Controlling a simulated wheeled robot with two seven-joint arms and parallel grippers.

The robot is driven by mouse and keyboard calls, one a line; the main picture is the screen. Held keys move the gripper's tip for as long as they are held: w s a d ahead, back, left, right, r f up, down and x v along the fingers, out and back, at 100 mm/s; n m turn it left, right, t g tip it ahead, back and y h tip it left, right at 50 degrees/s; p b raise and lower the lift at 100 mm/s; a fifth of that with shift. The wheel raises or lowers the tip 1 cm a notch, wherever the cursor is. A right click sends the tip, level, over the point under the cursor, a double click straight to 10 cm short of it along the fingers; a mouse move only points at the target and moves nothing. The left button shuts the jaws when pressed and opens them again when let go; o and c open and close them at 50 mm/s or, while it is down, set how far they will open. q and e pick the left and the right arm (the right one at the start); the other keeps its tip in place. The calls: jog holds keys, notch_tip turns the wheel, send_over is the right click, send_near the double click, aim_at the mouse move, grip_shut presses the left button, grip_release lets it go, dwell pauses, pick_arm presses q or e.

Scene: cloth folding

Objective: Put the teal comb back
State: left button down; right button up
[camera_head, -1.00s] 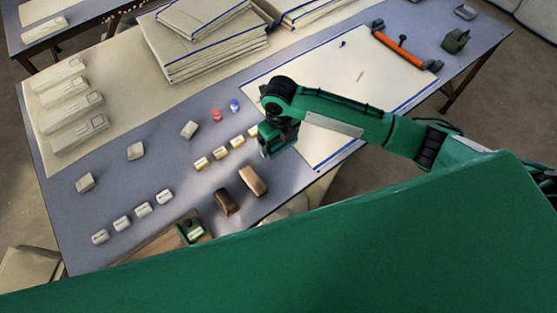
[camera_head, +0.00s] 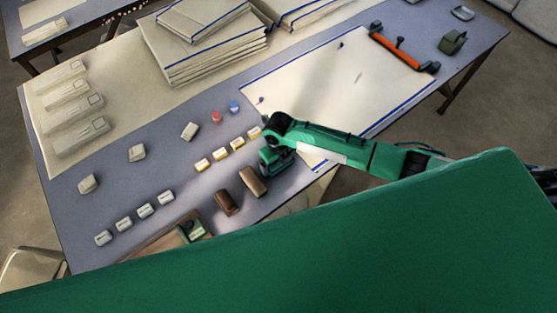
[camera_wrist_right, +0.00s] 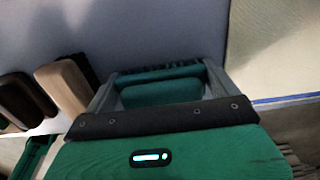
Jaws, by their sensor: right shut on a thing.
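The teal comb (camera_wrist_right: 160,92) shows in the right wrist view as a teal body between the two fingers. My right gripper (camera_wrist_right: 158,80) is shut on it. In the head view my right gripper (camera_head: 272,164) is low near the front edge of the table, just right of a tan-brown brush-like block (camera_head: 253,182). The comb cannot be told apart from the green gripper there. I cannot tell whether the comb touches the table. My left gripper is not in view.
A dark brown block (camera_head: 227,203) lies beside the tan-brown one. Yellow-white small blocks (camera_head: 220,152) stand in a row behind. A cream sheet with blue edges (camera_head: 335,90) lies to the right. A wooden tray (camera_head: 160,244) with a green item is at front left.

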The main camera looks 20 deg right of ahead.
jog(key=shift+f, duration=0.1)
jog(key=o, duration=0.7)
jog(key=shift+r, duration=0.25)
jog(key=shift+w+r, duration=0.1)
jog(key=shift+r, duration=0.25)
notch_tip(320, 180, up, 11)
jog(key=shift+r+b, duration=0.1)
jog(key=shift+b, duration=0.7)
